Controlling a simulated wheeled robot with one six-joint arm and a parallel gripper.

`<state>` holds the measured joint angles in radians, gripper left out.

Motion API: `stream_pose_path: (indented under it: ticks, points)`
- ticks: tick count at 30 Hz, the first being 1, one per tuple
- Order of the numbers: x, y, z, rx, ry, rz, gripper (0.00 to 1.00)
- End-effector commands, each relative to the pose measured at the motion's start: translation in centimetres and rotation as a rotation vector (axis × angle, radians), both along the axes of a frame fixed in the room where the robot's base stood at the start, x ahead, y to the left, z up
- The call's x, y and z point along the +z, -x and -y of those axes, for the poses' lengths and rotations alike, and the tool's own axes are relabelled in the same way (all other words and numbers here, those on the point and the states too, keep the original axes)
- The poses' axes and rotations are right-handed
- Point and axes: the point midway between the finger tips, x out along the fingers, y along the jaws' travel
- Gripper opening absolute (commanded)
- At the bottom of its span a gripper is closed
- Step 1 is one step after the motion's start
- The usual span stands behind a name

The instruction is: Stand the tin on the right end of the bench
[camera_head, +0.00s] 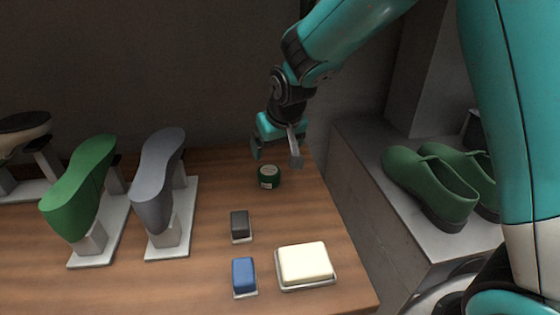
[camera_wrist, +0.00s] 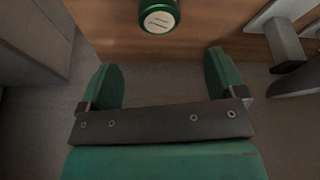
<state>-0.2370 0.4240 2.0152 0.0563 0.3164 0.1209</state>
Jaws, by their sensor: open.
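The tin (camera_head: 269,176) is small, round and dark green with a pale label. It stands on the right end of the wooden bench (camera_head: 215,275), near the back edge. In the wrist view the tin (camera_wrist: 158,15) is at the top middle, beyond the fingertips. My gripper (camera_head: 276,158) is open and empty, above and behind the tin and apart from it. In the wrist view both green fingers of my gripper (camera_wrist: 165,75) are spread, with only grey floor between them.
A green last (camera_head: 80,190) and a grey last (camera_head: 160,180) stand on white bases at left. A dark block (camera_head: 240,224), a blue block (camera_head: 243,273) and a cream block (camera_head: 304,262) lie in front of the tin. Green shoes (camera_head: 430,183) sit on a grey ledge (camera_head: 370,150) at right.

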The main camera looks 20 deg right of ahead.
Motion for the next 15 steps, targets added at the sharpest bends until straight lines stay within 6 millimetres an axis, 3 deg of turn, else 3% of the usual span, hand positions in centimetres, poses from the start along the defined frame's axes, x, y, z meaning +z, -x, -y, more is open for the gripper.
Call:
stream_pose_path:
  ticks: [2, 5, 12, 15]
  points:
    - [1.3, 1.6, -0.5, 0.029, -0.019, -0.014, 0.89]
    - [3.6, 5.8, -1.7, 0.106, -0.064, -0.058, 0.89]
    - [8.2, 20.6, -4.4, 0.398, -0.175, -0.196, 0.89]
    - [8.8, 25.3, -4.7, 0.496, -0.198, -0.235, 0.89]
